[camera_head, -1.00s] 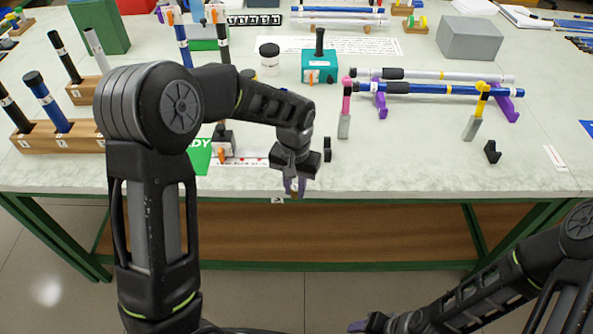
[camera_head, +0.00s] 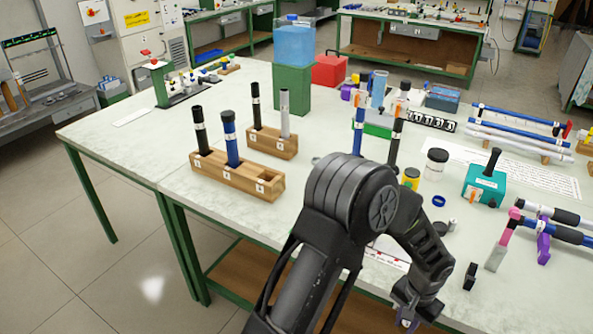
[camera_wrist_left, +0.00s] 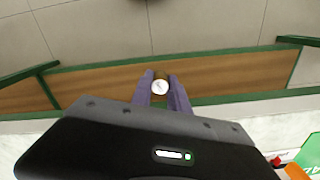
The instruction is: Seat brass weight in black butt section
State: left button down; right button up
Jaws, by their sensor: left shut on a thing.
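My left gripper (camera_head: 407,320) hangs in front of the table's near edge, fingers pointing down. In the left wrist view its two purple fingers (camera_wrist_left: 161,88) are shut on a small round brass piece with a pale marked top, the brass weight (camera_wrist_left: 160,86). A black section (camera_head: 201,131) stands upright in the left slot of the front wooden rack (camera_head: 232,178). Another black section (camera_head: 256,106) stands in the rear rack, and a third (camera_head: 396,136) stands further right. I cannot tell which is the butt section meant. My right gripper is out of view.
A blue section (camera_head: 230,139) stands in the front rack's middle slot; its right slot looks empty. A silver rod (camera_head: 285,113) stands in the rear rack (camera_head: 271,142). The table left of the racks is mostly clear.

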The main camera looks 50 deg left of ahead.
aim_at(198, 117)
jog(key=k+j, duration=0.15)
jog(key=j, duration=0.3)
jog(key=k+j, duration=0.1)
jog(key=j, duration=0.35)
jog(key=k+j, duration=0.15)
jog(key=j, duration=0.3)
jog(key=k+j, duration=0.1)
jog(key=j, duration=0.35)
jog(key=k+j, duration=0.15)
jog(key=j, duration=0.3)
jog(key=k+j, duration=0.1)
jog(key=j, duration=0.4)
jog(key=k+j, duration=0.15)
jog(key=j, duration=0.3)
jog(key=k+j, duration=0.15)
jog(key=j, duration=0.3)
